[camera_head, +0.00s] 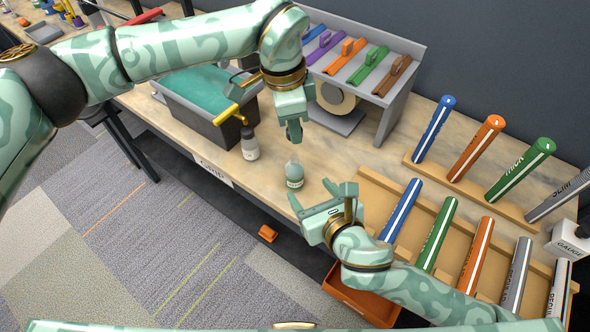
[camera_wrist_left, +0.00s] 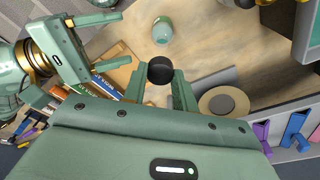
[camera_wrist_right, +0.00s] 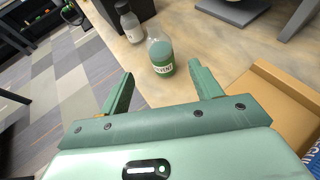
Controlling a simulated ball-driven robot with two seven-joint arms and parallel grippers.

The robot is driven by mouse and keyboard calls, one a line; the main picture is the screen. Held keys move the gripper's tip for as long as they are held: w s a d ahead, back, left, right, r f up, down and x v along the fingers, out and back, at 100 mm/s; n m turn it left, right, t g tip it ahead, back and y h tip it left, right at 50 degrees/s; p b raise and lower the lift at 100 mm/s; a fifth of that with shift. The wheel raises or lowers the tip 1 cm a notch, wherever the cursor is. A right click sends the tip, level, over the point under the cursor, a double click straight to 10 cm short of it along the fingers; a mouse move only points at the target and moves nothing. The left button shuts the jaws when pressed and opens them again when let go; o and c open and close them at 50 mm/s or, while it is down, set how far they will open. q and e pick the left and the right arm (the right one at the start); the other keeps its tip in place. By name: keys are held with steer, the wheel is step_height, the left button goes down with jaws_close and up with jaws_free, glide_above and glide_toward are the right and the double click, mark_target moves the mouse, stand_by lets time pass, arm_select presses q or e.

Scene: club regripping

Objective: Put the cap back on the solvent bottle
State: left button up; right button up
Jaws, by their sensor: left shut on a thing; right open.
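The solvent bottle (camera_head: 294,178) is a small clear bottle with green liquid and a label, upright on the bench near its front edge. Its top appears bare. It also shows in the right wrist view (camera_wrist_right: 162,66) and the left wrist view (camera_wrist_left: 162,32). My left gripper (camera_head: 293,128) is shut on the round black cap (camera_wrist_left: 160,70) and holds it above and behind the bottle, apart from it. My right gripper (camera_head: 311,192) is open and empty, low at the bench edge. Its fingers point towards the bottle, which stands beyond their tips and is not gripped.
A grip rack (camera_head: 399,86) with a tape roll is behind. Upright coloured grip tubes (camera_head: 433,128) and a wooden rack (camera_head: 370,188) fill the right.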

arm_select(q)
steer(key=shift+w, duration=0.1)
arm_select(e)
steer(key=x, duration=1.2)
steer(key=shift+w+f, duration=0.1)
steer(key=shift+w, duration=0.05)
jaws_close()
arm_select(q)
glide_above(295, 157)
steer(key=shift+a+f, duration=0.15)
steer(key=shift+f, duration=2.35)
steer(key=shift+f, duration=0.1)
steer(key=shift+f, duration=0.8)
steer(key=shift+f, duration=0.6)
